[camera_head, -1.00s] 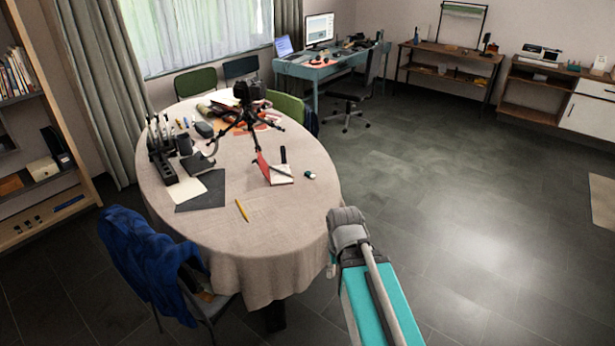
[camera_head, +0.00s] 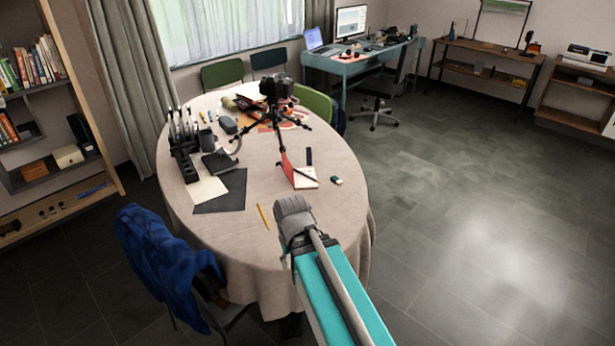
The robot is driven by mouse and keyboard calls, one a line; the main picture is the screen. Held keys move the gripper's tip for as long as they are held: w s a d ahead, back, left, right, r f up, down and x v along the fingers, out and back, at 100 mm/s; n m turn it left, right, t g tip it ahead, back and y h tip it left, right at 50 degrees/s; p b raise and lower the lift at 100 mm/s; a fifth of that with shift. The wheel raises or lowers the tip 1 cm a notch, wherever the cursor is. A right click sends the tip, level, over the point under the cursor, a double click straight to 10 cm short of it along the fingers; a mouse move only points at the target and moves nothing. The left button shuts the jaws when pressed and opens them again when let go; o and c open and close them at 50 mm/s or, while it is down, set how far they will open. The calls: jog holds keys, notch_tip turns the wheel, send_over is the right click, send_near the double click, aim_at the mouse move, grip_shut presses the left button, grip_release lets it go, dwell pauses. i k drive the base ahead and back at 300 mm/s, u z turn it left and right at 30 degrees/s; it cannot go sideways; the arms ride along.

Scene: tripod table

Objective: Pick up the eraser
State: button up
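A small green-and-white block, which looks like the eraser (camera_head: 336,181), lies on the round table (camera_head: 285,262) near its right edge. It is just right of an open red-covered notebook (camera_head: 304,179). My arm reaches in from the bottom, and its grey joint overlaps the front right part of the table in the picture, below and left of the eraser. My gripper's fingers do not show, so I cannot see whether they are open or shut. Nothing covers the eraser.
A camera on a small tripod (camera_head: 277,100) stands behind the notebook. A yellow pencil (camera_head: 262,216) lies left of my arm. A dark sheet (camera_head: 222,192) and black organizer (camera_head: 184,150) are at the left. A chair with a blue jacket (camera_head: 160,260) stands at front left. The right floor is clear.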

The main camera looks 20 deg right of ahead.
aim_at(336, 181)
jog(key=u, duration=0.25)
jog(key=i, duration=0.85)
jog(key=z, duration=0.1)
